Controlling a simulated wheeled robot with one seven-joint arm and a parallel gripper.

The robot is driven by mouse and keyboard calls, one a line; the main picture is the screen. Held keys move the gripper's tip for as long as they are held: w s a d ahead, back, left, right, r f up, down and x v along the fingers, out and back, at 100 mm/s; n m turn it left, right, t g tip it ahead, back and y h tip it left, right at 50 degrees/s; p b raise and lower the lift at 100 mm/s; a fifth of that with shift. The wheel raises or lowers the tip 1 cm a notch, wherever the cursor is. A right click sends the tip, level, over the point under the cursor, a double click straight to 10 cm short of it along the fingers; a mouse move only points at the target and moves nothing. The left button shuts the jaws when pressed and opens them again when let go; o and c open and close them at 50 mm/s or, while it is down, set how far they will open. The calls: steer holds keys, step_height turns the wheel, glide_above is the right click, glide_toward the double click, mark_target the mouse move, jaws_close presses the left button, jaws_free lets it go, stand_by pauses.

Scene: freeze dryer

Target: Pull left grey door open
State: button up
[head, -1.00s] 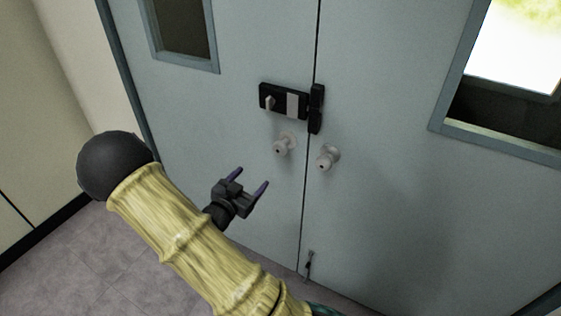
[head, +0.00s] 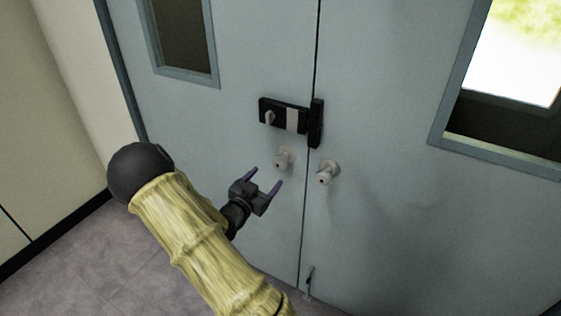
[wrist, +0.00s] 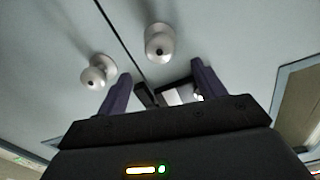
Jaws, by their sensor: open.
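The left grey door (head: 235,60) is shut against the right grey door (head: 400,90), with a thin seam between them. The left door's round pale knob (head: 282,160) sits below a black lock (head: 285,116). My gripper (head: 264,180) is open and empty, a little below and left of this knob, fingers pointing toward the door. In the wrist view the left door's knob (wrist: 160,42) appears just beyond the gap between my fingers (wrist: 161,70). No contact is visible. The right door's knob (wrist: 98,72) is off to the left there.
The right door's knob (head: 327,172) is close beside the seam. A small bolt (head: 309,282) is low at the seam. A pale wall (head: 90,90) stands at the left. Tiled floor (head: 90,240) is clear at lower left.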

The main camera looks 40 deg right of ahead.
mark_target(278, 164)
steer(key=x, duration=1)
steer(key=shift+w+d+p, duration=0.1)
steer(key=shift+d+p, duration=0.05)
steer(key=shift+p, duration=0.15)
steer(key=c, duration=1.4)
